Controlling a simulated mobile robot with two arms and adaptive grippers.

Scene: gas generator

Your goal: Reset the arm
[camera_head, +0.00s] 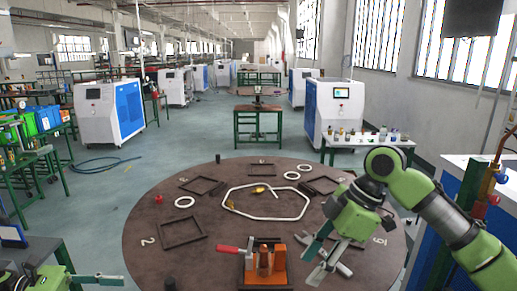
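My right arm comes in from the right side, with green and dark grey links. My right gripper (312,268) is above the right front part of the round brown table (215,240). Its fingers point down and left and stand apart, with nothing seen between them.
The round table bears a bent white tube (265,217), black frames (182,232), white rings (184,202) and an orange block with a red-handled clamp (264,264). A white table with bottles (365,139) stands behind. A blue-sided cabinet (335,108) stands farther back.

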